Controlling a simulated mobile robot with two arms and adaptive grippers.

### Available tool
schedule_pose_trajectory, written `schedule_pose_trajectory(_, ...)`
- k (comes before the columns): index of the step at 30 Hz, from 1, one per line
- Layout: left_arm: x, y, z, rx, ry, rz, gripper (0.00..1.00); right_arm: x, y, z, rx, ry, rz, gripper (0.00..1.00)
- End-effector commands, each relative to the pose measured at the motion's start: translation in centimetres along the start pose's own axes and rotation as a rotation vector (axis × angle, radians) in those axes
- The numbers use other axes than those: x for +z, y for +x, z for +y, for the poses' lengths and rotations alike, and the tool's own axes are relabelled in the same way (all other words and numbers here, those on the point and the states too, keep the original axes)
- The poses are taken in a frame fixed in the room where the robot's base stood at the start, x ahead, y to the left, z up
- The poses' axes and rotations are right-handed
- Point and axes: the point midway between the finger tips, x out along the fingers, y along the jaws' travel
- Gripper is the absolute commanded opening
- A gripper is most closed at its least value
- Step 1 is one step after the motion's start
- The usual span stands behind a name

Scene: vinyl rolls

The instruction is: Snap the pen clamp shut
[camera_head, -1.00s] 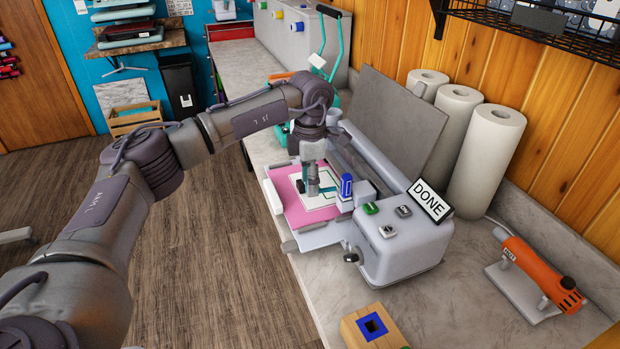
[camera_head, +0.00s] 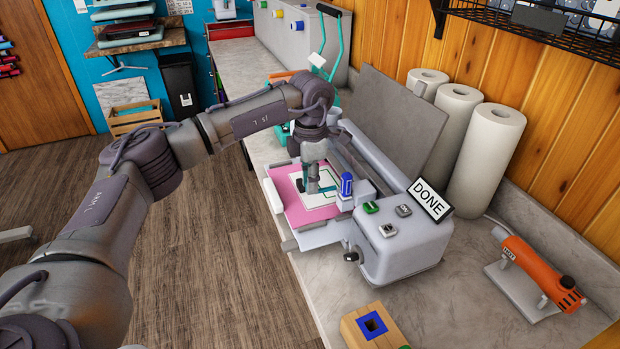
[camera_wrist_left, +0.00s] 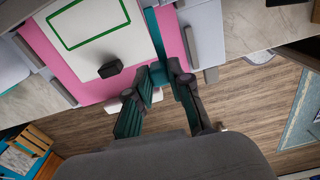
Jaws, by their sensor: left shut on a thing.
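The cutting machine (camera_head: 405,248) stands on the counter with a pink mat (camera_head: 290,195) and a white card with a green outline on it. A blue pen-like part (camera_head: 346,184) stands upright at the machine's carriage. My left gripper (camera_head: 316,188) is low over the mat, just left of the blue part. In the left wrist view, my left gripper (camera_wrist_left: 162,72) is shut on a narrow teal bar (camera_wrist_left: 155,35) crossing the mat beside the white card (camera_wrist_left: 100,35). I cannot tell whether this bar belongs to the pen clamp. The clamp's latch is not clear. My right gripper is not in view.
A DONE sign (camera_head: 430,200) stands on the machine. White rolls (camera_head: 485,155) are behind it. An orange tool (camera_head: 540,275) rests at right, and a wooden block with a blue square hole (camera_head: 372,325) is in front. The counter between them is clear.

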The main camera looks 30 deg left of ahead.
Motion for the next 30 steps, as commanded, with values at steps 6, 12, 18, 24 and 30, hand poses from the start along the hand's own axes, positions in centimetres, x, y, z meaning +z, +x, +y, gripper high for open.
schedule_pose_trajectory(6, -0.1, -0.1, -0.9, 0.001, -0.162, 0.000, 0.00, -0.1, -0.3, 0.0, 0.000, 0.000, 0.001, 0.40)
schedule_pose_trajectory(12, 0.1, -0.1, -2.0, 0.001, -0.349, -0.001, 0.00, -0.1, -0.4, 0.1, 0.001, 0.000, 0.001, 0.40)
schedule_pose_trajectory(18, 0.5, -0.1, -3.1, -0.001, -0.539, -0.002, 0.00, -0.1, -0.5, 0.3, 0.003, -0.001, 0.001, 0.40)
schedule_pose_trajectory(24, 1.1, -0.1, -4.0, 0.000, -0.729, -0.002, 0.00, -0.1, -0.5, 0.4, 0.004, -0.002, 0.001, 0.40)
schedule_pose_trajectory(30, 1.8, -0.1, -4.8, 0.000, -0.919, -0.003, 0.00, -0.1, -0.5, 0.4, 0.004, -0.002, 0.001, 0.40)
